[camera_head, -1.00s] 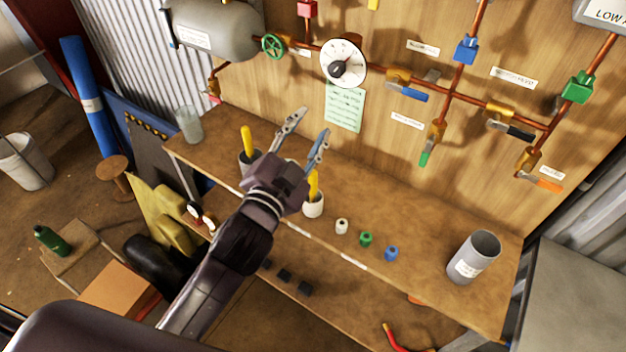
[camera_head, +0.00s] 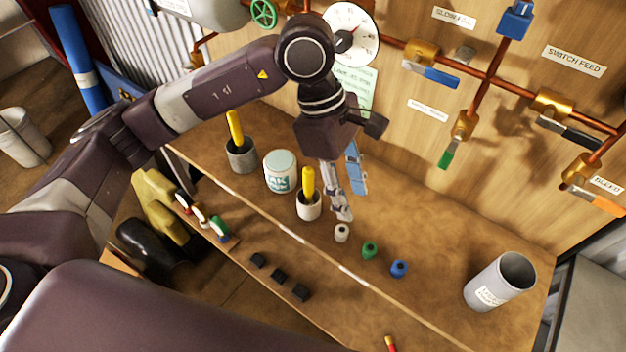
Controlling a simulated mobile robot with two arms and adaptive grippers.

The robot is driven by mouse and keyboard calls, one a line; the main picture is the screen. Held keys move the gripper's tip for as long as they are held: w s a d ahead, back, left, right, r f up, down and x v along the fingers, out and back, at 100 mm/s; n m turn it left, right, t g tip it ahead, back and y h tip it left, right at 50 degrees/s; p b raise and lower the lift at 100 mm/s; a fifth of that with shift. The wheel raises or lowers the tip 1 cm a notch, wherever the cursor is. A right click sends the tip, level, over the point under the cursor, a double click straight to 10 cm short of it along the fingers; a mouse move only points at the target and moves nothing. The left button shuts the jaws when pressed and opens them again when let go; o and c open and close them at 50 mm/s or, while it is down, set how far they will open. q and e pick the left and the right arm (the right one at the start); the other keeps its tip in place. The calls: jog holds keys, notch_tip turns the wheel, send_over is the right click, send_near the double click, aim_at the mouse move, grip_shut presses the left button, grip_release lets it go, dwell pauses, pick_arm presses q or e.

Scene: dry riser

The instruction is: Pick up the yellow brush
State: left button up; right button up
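Two yellow handles stand upright in cups on the wooden workbench (camera_head: 440,240); I cannot tell which is the brush, as no bristles show. One yellow handle (camera_head: 235,126) stands in a grey cup (camera_head: 241,156) at the left. The other yellow handle (camera_head: 308,184) stands in a white cup (camera_head: 309,209) nearer the middle. My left gripper (camera_head: 352,203) points down just right of the white cup. Its grey and blue fingers are apart with nothing between them, and they look clear of the handle. My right gripper is out of view.
A white-and-teal tin (camera_head: 281,172) stands between the cups. Small white (camera_head: 341,232), green (camera_head: 369,250) and blue (camera_head: 399,268) pieces lie right of the white cup. A grey cylinder (camera_head: 499,282) stands at the right. Pipes and valves (camera_head: 430,72) line the wall behind.

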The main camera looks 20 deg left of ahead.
aim_at(307, 171)
pick_arm(q)
jog(key=w+a+y, duration=0.1)
jog(key=a, duration=0.2)
jog(key=w+a+t+y, duration=0.1)
jog(key=w+a, duration=0.1)
jog(key=w+a+y, duration=0.1)
jog(key=a, duration=0.2)
jog(key=shift+w+a+y, duration=0.3)
jog(key=shift+w, duration=0.05)
jog(key=shift+a+f, duration=0.1)
jog(key=shift+a, duration=0.15)
jog(key=shift+f, duration=0.9)
notch_tip(307, 171, down, 4)
jog(key=p, duration=0.3)
jog(key=shift+w+f, duration=0.15)
jog(key=shift+f, duration=0.55)
grip_shut()
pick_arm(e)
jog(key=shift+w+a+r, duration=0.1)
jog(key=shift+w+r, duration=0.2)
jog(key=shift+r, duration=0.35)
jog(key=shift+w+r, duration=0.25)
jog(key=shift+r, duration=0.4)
